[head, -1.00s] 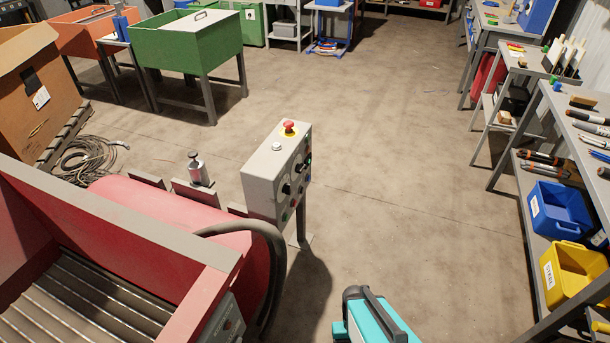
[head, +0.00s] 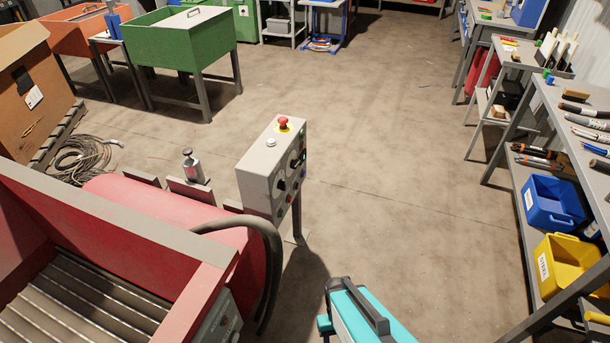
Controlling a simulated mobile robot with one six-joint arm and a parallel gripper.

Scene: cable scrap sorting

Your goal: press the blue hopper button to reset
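A grey control box (head: 265,172) stands on a post just left of the middle. A red mushroom button (head: 283,122) on a yellow base and a white button (head: 271,143) sit on its top. Its right face carries black knobs (head: 281,185), a green button (head: 303,155) and other small controls. These are too small to tell surely which one is blue. My gripper is not in view. A teal and black part (head: 370,315), which may be my arm, shows at the bottom edge, apart from the box in the picture.
A red machine (head: 165,213) with a slatted bed fills the lower left, with a black hose (head: 265,235) curving off it. A shelf on the right holds a blue bin (head: 553,203) and a yellow bin (head: 565,268). Between them the floor is clear.

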